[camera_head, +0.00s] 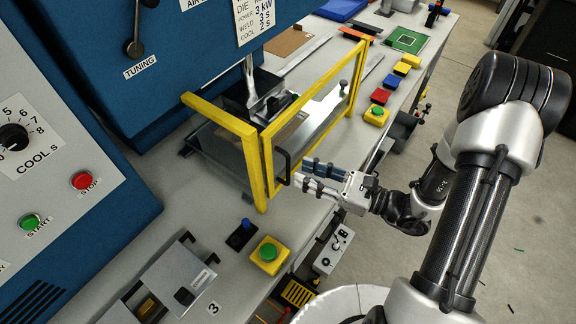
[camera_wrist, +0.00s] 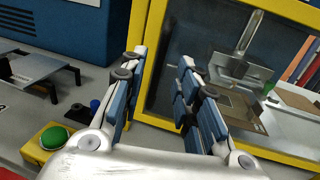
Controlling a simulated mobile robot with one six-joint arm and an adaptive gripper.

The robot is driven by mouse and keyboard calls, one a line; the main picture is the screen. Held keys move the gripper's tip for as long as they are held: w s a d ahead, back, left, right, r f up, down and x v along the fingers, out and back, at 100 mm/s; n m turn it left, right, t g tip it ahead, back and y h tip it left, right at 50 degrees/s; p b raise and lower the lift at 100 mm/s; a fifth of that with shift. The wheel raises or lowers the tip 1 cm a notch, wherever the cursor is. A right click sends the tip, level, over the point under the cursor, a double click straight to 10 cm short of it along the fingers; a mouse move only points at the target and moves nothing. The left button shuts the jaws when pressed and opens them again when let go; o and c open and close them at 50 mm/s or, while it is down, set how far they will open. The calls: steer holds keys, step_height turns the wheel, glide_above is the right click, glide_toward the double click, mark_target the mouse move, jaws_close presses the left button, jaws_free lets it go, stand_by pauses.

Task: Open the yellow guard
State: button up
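The yellow guard (camera_head: 254,165) is a yellow frame with clear panels around the press tooling in the head view. Its front panel's left post stands close beside the side frame's front post, so it looks shut. A black handle (camera_head: 283,166) sits at the left end of the front panel. My gripper (camera_head: 303,172) is in front of this handle, its fingertips close to it. In the wrist view my gripper (camera_wrist: 162,62) has its fingers apart, with the guard's yellow post (camera_wrist: 139,28) beyond. The handle is not clearly visible there, and I cannot tell whether the fingers touch it.
A yellow box with a green button (camera_head: 268,252) and a blue-topped knob (camera_head: 243,232) stand on the bench left of my gripper. A metal fixture (camera_head: 172,280) lies nearer. Another green button box (camera_head: 376,114) and coloured blocks are at the right edge.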

mark_target(288, 182)
steer(key=x, duration=0.5)
steer(key=shift+w+a, duration=0.15)
steer(key=shift+a, duration=0.25)
steer(key=shift+c, duration=0.3)
jaws_close()
